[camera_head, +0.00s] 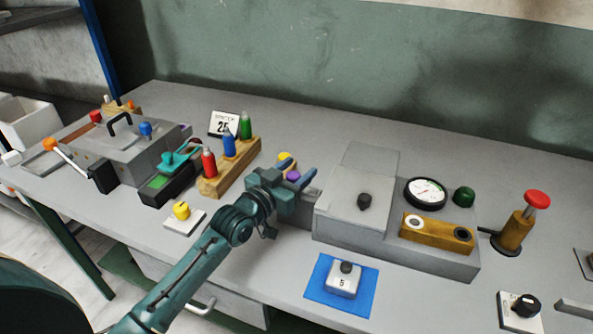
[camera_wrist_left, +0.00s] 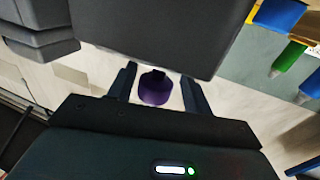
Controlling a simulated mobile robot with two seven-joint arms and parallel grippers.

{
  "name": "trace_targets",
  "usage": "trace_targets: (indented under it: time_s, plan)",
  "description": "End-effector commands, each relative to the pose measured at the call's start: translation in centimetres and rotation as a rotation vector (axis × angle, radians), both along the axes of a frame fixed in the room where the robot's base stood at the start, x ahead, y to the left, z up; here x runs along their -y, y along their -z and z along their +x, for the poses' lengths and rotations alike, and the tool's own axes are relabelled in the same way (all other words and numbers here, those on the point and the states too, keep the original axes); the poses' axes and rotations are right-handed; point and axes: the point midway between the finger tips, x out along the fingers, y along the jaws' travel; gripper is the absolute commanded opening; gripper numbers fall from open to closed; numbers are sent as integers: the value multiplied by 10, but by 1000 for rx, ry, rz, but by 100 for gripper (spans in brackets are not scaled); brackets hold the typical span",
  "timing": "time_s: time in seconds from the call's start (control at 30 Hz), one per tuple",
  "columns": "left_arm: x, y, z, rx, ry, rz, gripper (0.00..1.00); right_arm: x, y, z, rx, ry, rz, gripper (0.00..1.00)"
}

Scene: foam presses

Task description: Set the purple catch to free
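The purple catch (camera_head: 293,176) is a small round knob at the left side of the right-hand grey press (camera_head: 350,215), partly hidden by my left gripper in the head view. My left gripper (camera_head: 303,183) is at the catch. In the left wrist view the purple catch (camera_wrist_left: 155,90) sits between the two dark fingers of my left gripper (camera_wrist_left: 158,88), with a gap on each side, so the gripper is open around it. A dark piece shows on top of the catch. Its setting cannot be read. My right gripper is not in view.
A yellow part (camera_head: 285,157) is just behind the gripper. A wooden rack (camera_head: 230,170) with red, blue and green bottles stands to its left. A yellow knob on a white plate (camera_head: 184,215) and a blue mat (camera_head: 320,296) are nearer the front. A dial gauge (camera_head: 425,192) is on the right.

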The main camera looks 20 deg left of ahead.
Motion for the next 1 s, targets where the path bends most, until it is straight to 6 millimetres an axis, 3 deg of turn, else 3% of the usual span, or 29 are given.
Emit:
trace_targets:
  time_s: [0.2,0.33,0.7,1.0]
  plan:
    - [1,0,-2,1,2,-1,50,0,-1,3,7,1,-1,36]
    - [-3,1,-14,-1,1,-1,50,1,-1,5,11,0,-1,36]
    - [-26,3,-90,-3,1,1,50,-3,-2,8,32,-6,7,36]
    - [-37,1,-123,-1,1,-1,50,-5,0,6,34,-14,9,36]
